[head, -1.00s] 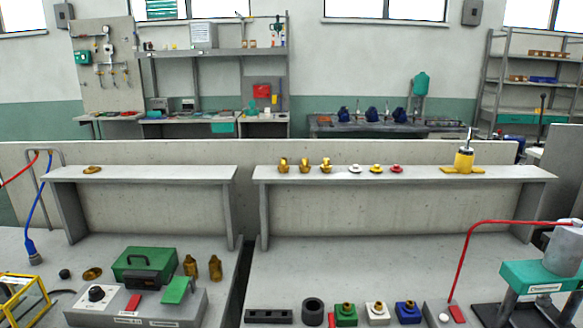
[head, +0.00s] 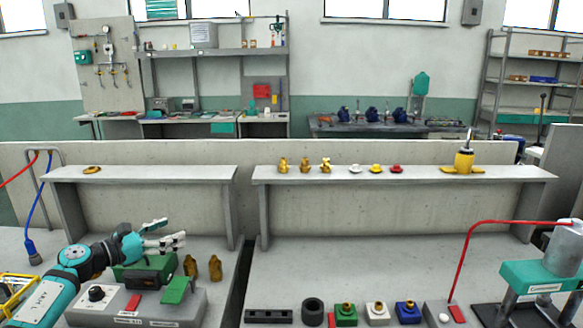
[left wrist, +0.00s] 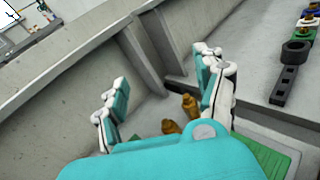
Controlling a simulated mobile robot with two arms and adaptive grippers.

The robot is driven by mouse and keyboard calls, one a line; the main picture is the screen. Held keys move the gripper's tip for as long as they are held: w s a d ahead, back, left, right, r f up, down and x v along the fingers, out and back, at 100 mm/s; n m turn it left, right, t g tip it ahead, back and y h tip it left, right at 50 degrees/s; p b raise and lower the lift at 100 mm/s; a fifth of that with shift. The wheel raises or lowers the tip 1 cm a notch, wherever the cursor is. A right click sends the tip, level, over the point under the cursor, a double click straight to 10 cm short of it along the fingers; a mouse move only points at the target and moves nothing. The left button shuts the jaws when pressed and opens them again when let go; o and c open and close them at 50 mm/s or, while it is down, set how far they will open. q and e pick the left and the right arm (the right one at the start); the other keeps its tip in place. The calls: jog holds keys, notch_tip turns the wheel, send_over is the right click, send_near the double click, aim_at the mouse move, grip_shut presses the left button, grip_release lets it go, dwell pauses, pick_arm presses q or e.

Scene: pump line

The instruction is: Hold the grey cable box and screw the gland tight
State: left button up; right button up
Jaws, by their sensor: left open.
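My left gripper (head: 170,233) is open and empty in the head view, above and partly in front of a green box (head: 152,270). Its spread fingers also show in the left wrist view (left wrist: 162,82), with two brass bottle-shaped pieces (left wrist: 180,113) beyond them. I cannot tell for sure which thing is the grey cable box. A grey box (head: 437,313) with a white button and a red part stands at the front right, and a larger grey unit (head: 185,310) with a black knob stands at the front left. Green, white and blue boxes carry brass fittings (head: 376,308). My right gripper is not in view.
A raised shelf (head: 400,180) holds brass fittings, small coloured caps and a yellow tool (head: 464,160). A teal press (head: 540,272) stands at the right with a red hose. A dark gap (head: 236,285) divides the two tables. The right table's middle is clear.

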pick_arm(q)
jog(key=s+d+f+m+g, duration=0.4)
jog(key=s+d+f+g, duration=0.1)
jog(key=s+d, duration=0.3)
jog(key=s+d+f+m+g, duration=0.3)
jog(key=s+d+f+g, duration=0.2)
jog(key=s+d, duration=0.3)
jog(key=s+d+f+m+g+h, duration=0.1)
jog(key=s+d+f+m+g, duration=0.3)
jog(key=s+d+g, duration=0.2)
jog(key=shift+s+d+f+m+g, duration=0.15)
jog(key=shift+s+d, duration=0.3)
jog(key=shift+d, duration=0.25)
jog(key=shift+s+d+f+m+g, duration=0.1)
jog(key=shift+s+d, duration=0.3)
jog(key=shift+d, duration=0.25)
jog(key=shift+s+d+f+m+g, duration=0.15)
jog(key=shift+s+d, duration=0.3)
jog(key=shift+d, duration=0.25)
jog(key=shift+x, duration=4.95)
jog(key=shift+c, duration=0.2)
jog(key=c, duration=0.7)
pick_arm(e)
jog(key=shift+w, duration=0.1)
